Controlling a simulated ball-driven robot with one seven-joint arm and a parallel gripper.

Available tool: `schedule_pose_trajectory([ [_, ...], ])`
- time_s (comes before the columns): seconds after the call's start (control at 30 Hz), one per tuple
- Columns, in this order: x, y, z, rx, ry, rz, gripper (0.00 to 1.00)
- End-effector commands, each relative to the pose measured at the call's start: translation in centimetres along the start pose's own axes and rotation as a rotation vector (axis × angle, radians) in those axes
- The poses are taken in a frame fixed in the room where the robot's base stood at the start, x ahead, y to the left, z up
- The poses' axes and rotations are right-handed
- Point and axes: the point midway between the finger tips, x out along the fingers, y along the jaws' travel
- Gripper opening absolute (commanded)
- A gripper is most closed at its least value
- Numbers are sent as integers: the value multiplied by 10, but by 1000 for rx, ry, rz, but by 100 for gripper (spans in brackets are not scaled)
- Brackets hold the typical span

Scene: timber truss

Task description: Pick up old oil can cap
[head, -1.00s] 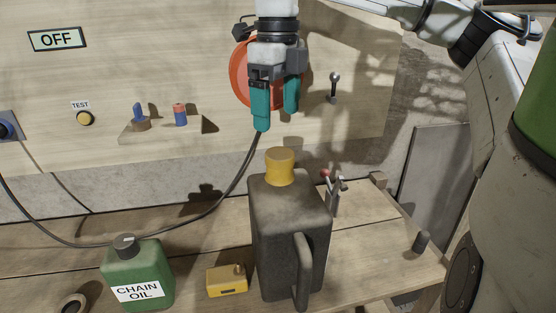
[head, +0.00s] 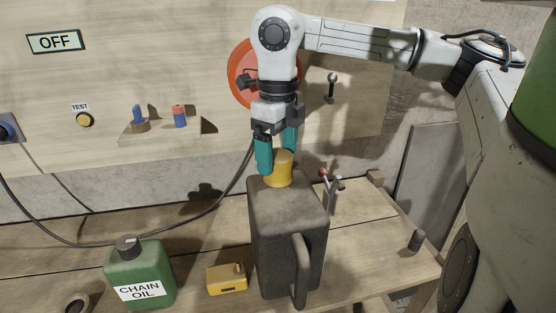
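A yellow cap (head: 279,172) sits on top of a tall dark grey can (head: 287,225) with a side handle, upright on the bench. My gripper (head: 276,160) points down over this cap, with its teal fingers apart. The left finger overlaps the cap's left edge, and the right finger's tip is hidden behind the cap. I see no clear grip on it. A green can labelled CHAIN OIL (head: 140,272) with a dark cap (head: 128,244) stands at the front left, away from my gripper.
A small yellow box (head: 227,279) lies between the cans. A red-knobbed lever (head: 329,190) stands behind the grey can. The wall panel (head: 200,60) carries a red disc (head: 240,75), switches and a test button.

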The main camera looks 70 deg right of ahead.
Motion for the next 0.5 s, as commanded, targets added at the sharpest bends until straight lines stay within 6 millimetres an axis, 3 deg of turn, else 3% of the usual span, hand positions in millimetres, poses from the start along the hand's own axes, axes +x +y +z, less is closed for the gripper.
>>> schedule_pose_trajectory([
  [0.07, 0, 0, 0, 0, 0, 0, 74],
  [0.5, 0, 0, 0, 0, 0, 0, 32],
])
